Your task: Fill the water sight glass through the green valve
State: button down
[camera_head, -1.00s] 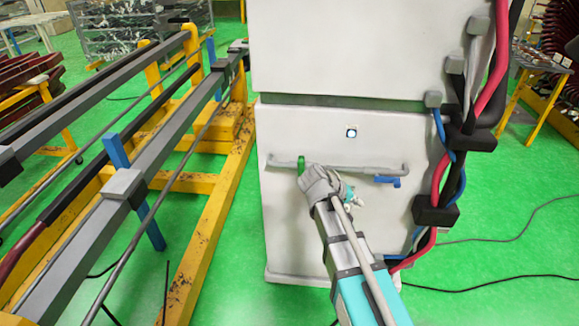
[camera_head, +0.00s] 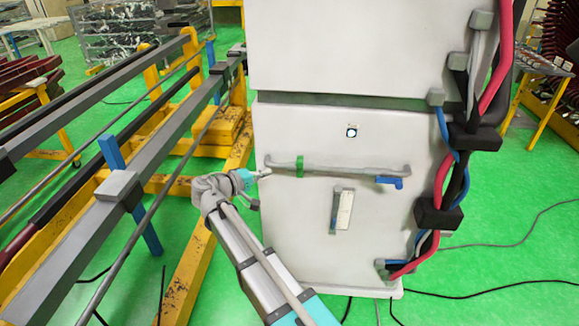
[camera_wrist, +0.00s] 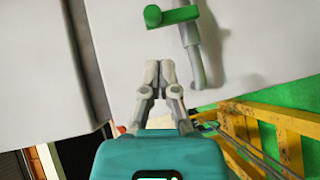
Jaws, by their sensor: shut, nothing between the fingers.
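The green valve (camera_head: 300,166) sits near the left end of a grey pipe on the white cabinet's front. Its handle stands across the pipe, and it also shows at the top of the wrist view (camera_wrist: 172,16). My gripper (camera_head: 266,173) is just left of the valve, near the pipe's left end. In the wrist view its fingers (camera_wrist: 160,64) are together, empty and apart from the green handle. A narrow upright gauge, likely the sight glass (camera_head: 344,210), is on the cabinet below the pipe; its water level cannot be read.
A blue valve (camera_head: 388,181) is at the pipe's right end. Red and blue hoses (camera_head: 440,180) run down the cabinet's right side. A yellow frame with long grey rails (camera_head: 160,160) stands close on the left. Green floor is open at the right.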

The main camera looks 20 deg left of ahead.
jog(key=shift+n+t, duration=0.4)
jog(key=shift+t, duration=0.1)
jog(key=a, duration=0.1)
jog(key=s+a, duration=0.1)
jog(key=s+a+r, duration=0.1)
jog(key=a, duration=0.1)
jog(key=shift+a, duration=0.1)
jog(key=shift+w, duration=0.2)
jog(key=b, duration=0.1)
send_near(300, 169)
jog(key=w+a+r, duration=0.2)
jog(key=w+r, duration=0.2)
jog(key=shift+w+d+f+b, duration=0.15)
jog(key=shift+w+d, duration=0.1)
jog(key=shift+d, duration=0.4)
jog(key=shift+w+d+f+b, duration=0.15)
jog(key=shift+w+d+b, duration=0.05)
jog(key=shift+d, duration=0.5)
jog(key=shift+w+d+f+b, duration=0.15)
jog(key=shift+w+d, duration=0.1)
jog(key=shift+d, duration=0.4)
